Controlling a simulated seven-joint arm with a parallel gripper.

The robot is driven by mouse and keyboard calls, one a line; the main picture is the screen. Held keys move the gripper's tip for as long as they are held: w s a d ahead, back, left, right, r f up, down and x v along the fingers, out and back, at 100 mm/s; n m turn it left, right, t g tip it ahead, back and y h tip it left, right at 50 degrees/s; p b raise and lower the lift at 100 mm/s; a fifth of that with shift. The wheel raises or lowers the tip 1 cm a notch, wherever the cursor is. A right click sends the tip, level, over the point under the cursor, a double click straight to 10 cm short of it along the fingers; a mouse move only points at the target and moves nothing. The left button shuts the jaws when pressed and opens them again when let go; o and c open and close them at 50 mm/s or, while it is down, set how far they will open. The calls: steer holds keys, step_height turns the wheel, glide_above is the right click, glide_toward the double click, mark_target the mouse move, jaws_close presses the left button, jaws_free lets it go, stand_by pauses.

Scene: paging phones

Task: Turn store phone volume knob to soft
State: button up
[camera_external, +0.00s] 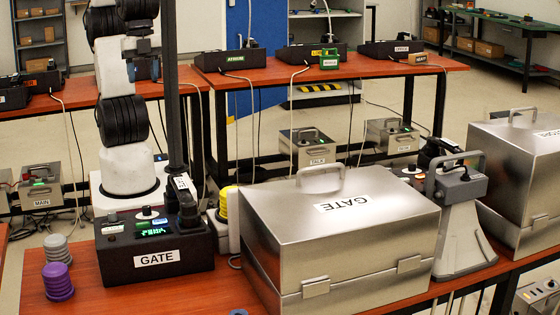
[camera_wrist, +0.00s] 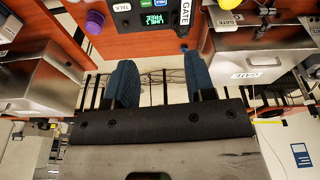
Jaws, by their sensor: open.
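No phone that I can clearly read as the store phone shows in either view. Which way the knob points is too small to tell.
A large metal GATE box (camera_external: 345,235) stands right of the GATE phone. Another metal box (camera_external: 522,185), its label partly cut off, stands at the right edge. Grey and purple knobbed pieces (camera_external: 57,280) stand at left. More black phones (camera_external: 235,62) sit on the back table.

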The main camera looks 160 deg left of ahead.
steer(key=w+a+f+n, duration=0.2)
steer(key=w+a+n, duration=0.1)
steer(key=w+a, duration=1)
steer(key=w+a+f+n+g, duration=0.1)
steer(key=a+f, duration=0.1)
steer(key=a, duration=0.8)
steer(key=w+a+f+n, duration=0.1)
steer(key=w+a+f, duration=0.15)
steer(key=a, duration=0.75)
steer(key=s+a+f+n, duration=0.1)
steer(key=s+a+f, duration=0.3)
steer(key=a, duration=0.8)
steer(key=s+a+f+n, duration=0.2)
steer(key=s+a+f, duration=0.2)
steer(key=a+f, duration=0.4)
steer(key=s+a+f+n+h, duration=0.1)
steer(key=s+a+f, duration=0.3)
steer(key=a, duration=1.2)
step_height(320, 180, down, 3)
steer(key=shift+s+a+f+n, duration=0.1)
steer(key=shift+s+a+n, duration=0.2)
steer(key=shift+n, duration=0.2)
steer(key=shift+w+f, duration=0.1)
steer(key=shift+w+d+f, duration=0.15)
steer(key=shift+f, duration=1.1)
steer(key=shift+w+d+f, duration=0.1)
steer(key=shift+w+f, duration=0.05)
steer(key=shift+f, duration=1.1)
steer(key=shift+w+d+f, duration=0.15)
steer(key=shift+f, duration=1.1)
